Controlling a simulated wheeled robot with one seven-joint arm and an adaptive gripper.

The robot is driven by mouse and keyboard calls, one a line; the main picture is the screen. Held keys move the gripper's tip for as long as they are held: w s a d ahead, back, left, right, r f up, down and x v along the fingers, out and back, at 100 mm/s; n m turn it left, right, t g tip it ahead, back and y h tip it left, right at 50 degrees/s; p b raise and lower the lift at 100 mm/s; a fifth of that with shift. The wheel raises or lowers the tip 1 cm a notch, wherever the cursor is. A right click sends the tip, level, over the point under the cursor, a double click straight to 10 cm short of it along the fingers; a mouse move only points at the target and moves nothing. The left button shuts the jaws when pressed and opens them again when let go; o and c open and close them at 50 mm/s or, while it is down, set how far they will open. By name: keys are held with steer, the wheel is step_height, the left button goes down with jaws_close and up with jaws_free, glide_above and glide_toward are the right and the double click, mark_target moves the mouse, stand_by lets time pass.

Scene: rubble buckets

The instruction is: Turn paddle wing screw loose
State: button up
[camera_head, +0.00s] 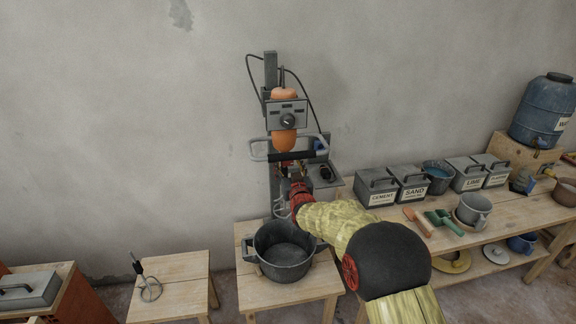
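The mixer (283,115), with an orange motor, a grey control box and a wide handle, is fixed to an upright stand (271,70) against the wall. My arm reaches up from the lower right, and my gripper (286,172) is at the area just below the mixer's handle. A pale wire paddle (281,206) hangs below, just left of my wrist. The wing screw cannot be made out; it is too small or hidden by my gripper. Whether the fingers are open or shut, or touch anything, cannot be told.
A dark bucket (283,263) stands on a wooden stool under the mixer. Another whisk-like tool (148,284) rests on the left stool (180,268). The right bench holds labelled boxes (411,184), trowels, a grey mug (473,209) and a blue water barrel (543,108).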

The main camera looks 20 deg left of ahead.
steer(key=shift+c, duration=0.3)
steer(key=c, duration=1.1)
